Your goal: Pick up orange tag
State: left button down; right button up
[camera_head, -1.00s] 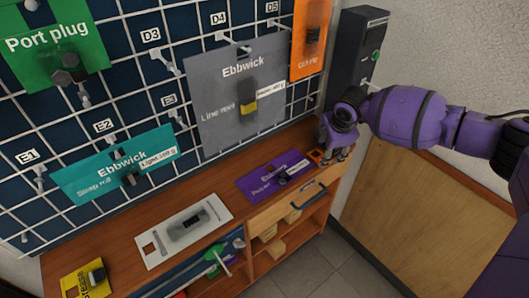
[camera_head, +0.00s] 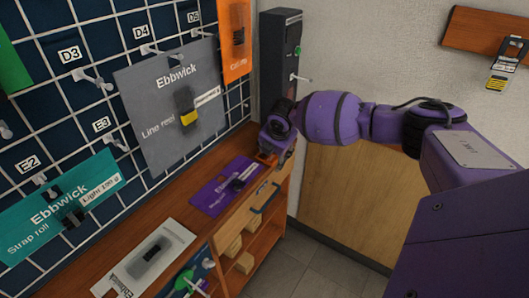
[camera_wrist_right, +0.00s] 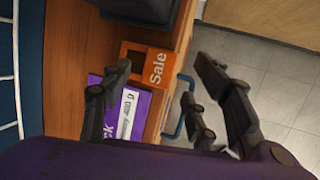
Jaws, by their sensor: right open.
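The orange tag (camera_wrist_right: 148,66), marked "Sale", lies on the wooden counter near its front edge in the right wrist view. It has a square dark opening at one end. In the head view a small orange part of the tag (camera_head: 265,158) shows beside my right gripper (camera_head: 274,152), which hides some of it. In the wrist view my right gripper (camera_wrist_right: 160,95) is open and empty, pointing down, with its fingers apart on either side of the tag's near part. I cannot tell the remaining height. My left gripper is not in view.
A purple Ebbwick card (camera_head: 222,186) lies next to the tag, also in the wrist view (camera_wrist_right: 128,112). A blue drawer handle (camera_wrist_right: 178,108) is at the counter's front. A dark box (camera_head: 279,60) stands behind my gripper. An orange card (camera_head: 235,40) hangs on the pegboard.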

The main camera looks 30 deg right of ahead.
jog(key=shift+x, duration=0.9)
jog(key=shift+c, duration=0.5)
jog(key=c, duration=1)
jog(key=shift+c, duration=0.2)
jog(key=shift+r, duration=0.15)
